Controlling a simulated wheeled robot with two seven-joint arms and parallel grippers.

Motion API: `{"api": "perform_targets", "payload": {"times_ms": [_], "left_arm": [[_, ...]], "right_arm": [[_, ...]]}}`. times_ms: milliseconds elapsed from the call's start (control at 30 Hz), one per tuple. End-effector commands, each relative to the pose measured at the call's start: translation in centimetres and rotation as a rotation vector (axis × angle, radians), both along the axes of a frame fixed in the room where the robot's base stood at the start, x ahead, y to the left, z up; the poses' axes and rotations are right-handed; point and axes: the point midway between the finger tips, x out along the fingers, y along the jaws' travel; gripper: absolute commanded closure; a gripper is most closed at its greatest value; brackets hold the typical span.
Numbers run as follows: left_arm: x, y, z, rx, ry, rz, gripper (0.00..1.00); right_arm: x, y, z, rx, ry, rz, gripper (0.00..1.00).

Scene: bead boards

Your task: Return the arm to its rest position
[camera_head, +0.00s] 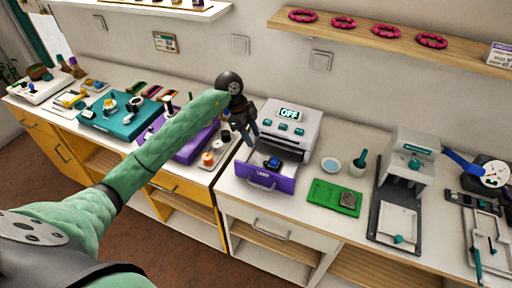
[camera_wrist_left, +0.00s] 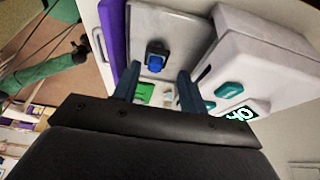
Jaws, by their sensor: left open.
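My left arm, in a green sleeve, reaches in from the lower left in the head view. My left gripper (camera_head: 246,132) hangs above the counter, just left of the white machine (camera_head: 291,117) with the "OFF" display. Its fingers are apart with nothing between them in the left wrist view (camera_wrist_left: 157,88). The machine's purple-fronted drawer (camera_head: 265,183) is pulled out, and a small blue and black piece (camera_head: 272,162) sits in it. The piece also shows beyond the fingers in the left wrist view (camera_wrist_left: 156,58).
Below the arm are a purple board (camera_head: 184,147) and a teal board (camera_head: 104,124). A green mat (camera_head: 325,196) with a grey block (camera_head: 351,198) and a grey press (camera_head: 407,160) stand to the right. A shelf with pink rings (camera_head: 375,37) hangs above.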

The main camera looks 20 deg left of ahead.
Motion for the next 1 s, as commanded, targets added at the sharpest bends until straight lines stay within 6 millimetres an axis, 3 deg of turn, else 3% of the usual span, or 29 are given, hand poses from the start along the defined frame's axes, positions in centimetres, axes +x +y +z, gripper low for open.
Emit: {"api": "perform_targets", "payload": {"times_ms": [233,767,867,1000], "left_arm": [[0.0,0.6,1.4,0.001,0.0,0.0,0.57],[-0.1,0.2,1.4,-0.013,-0.006,-0.008,0.57],[-0.4,-1.6,1.1,-0.084,-0.037,-0.042,0.57],[-1.5,-6.6,1.2,-0.297,-0.144,-0.123,0.57]], "right_arm": [[0.1,0.2,1.0,0.003,0.008,-0.001,0.34],[0.0,0.2,1.0,0.003,0.01,-0.002,0.34],[0.0,0.2,1.0,0.002,0.009,-0.002,0.34],[0.0,0.2,1.0,0.002,0.009,-0.002,0.34]]}}
